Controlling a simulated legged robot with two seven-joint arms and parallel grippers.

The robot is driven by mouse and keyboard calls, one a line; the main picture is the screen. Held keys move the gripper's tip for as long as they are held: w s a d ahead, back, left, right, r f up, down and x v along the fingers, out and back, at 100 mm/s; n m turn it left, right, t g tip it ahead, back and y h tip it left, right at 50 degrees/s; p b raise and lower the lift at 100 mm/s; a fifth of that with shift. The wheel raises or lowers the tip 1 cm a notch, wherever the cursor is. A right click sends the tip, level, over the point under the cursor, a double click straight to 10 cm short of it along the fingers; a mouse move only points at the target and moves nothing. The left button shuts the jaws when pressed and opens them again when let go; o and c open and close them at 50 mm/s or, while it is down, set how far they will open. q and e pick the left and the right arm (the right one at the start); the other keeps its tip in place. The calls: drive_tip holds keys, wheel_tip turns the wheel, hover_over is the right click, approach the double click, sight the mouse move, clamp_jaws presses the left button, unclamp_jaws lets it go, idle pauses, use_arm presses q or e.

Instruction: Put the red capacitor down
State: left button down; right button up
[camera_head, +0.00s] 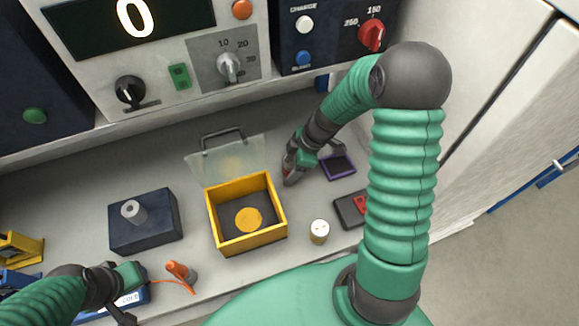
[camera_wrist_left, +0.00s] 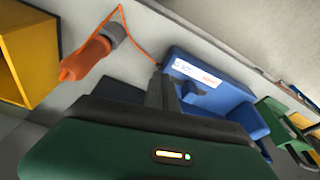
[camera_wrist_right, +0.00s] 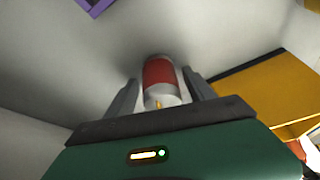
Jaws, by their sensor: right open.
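The red capacitor (camera_wrist_right: 158,76), a red cylinder with pale ends, stands on the grey bench in the right wrist view. My right gripper (camera_wrist_right: 160,84) is open, with one finger on each side of it and visible gaps between. In the head view my right gripper (camera_head: 292,170) is low over the bench, just right of the yellow box (camera_head: 249,243), and mostly hides the capacitor. My left gripper (camera_head: 122,283) is near the front left, by a blue meter (camera_head: 128,301). Its fingers look closed together in the left wrist view (camera_wrist_left: 163,90), with nothing seen between them.
The yellow box has a raised clear lid (camera_head: 228,160) and a round orange disc inside. A dark block (camera_head: 145,235) stands left of it, an orange probe (camera_head: 179,270) in front. A pale cylinder (camera_head: 319,232), a dark red-marked device (camera_head: 350,210) and a purple-edged tray (camera_head: 338,167) lie right.

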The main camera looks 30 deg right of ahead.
drive_tip(key=v, duration=1.1)
drive_tip(key=shift+d+r+p, duration=0.15)
drive_tip(key=shift+r+p, duration=0.2)
drive_tip(key=shift+p, duration=0.1)
drive_tip(key=shift+s+f, duration=0.1)
drive_tip(key=shift+s, duration=0.1)
idle(0.5)
